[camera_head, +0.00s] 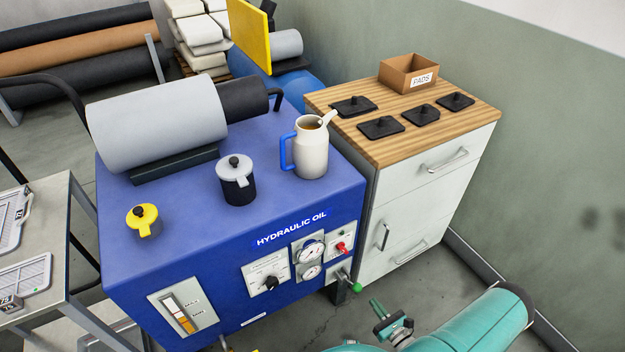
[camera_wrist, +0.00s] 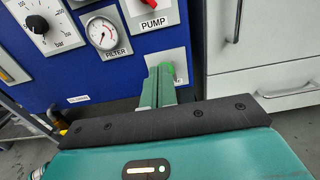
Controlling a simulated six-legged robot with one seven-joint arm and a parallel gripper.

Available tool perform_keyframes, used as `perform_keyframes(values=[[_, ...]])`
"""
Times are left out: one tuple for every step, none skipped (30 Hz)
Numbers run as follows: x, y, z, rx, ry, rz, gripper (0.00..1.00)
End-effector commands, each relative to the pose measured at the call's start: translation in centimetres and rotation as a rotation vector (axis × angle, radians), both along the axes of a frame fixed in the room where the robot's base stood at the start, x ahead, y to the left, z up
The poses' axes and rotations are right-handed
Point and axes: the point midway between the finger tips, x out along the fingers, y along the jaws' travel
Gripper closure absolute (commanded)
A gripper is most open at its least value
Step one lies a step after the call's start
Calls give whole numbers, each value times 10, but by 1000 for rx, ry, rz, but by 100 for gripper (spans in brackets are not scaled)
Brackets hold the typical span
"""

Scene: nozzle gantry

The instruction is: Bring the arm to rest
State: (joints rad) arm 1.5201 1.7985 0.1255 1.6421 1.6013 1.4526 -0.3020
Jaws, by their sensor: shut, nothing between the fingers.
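My teal arm reaches in from the bottom right of the head view. My gripper (camera_head: 376,304) is shut and empty, low in front of the gap between the blue hydraulic unit (camera_head: 330,215) and the white cabinet (camera_head: 415,205). In the wrist view my gripper (camera_wrist: 159,84) points toward the unit's front panel, its fingers together. A green knob (camera_head: 357,287) sits on the panel's lower right, a little left of and above the fingertips in the head view. In the wrist view the knob (camera_wrist: 168,68) is partly hidden behind the fingers; I cannot tell whether they touch.
A white jug (camera_head: 311,152), a dark filler neck with a grey cap (camera_head: 236,180) and a yellow cap (camera_head: 143,216) are on the unit's top. The cabinet carries several black pads and a cardboard box (camera_head: 408,74). A grey table (camera_head: 60,230) stands left. Floor shows below the cabinet.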

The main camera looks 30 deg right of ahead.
Motion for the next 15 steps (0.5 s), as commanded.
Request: perform_keyframes(values=[[0, 0, 0, 0, 0, 0, 100], [0, 0, 0, 0, 0, 0, 100], [0, 0, 0, 0, 0, 1, 100], [1, 0, 1, -2, 0, 3, 100], [1, -1, 2, -5, 0, 9, 100], [3, -2, 6, -12, 1, 22, 100], [5, -3, 10, -21, 1, 38, 100], [8, -4, 15, -32, 1, 59, 100], [13, -6, 23, -51, 3, 95, 100], [17, -8, 31, -67, 3, 126, 100], [22, -8, 40, -85, 4, 163, 100], [28, -9, 53, -112, 6, 215, 100], [34, -10, 63, -133, 8, 256, 100], [39, -9, 73, -155, 11, 300, 100], [46, -8, 87, -186, 13, 357, 100]])
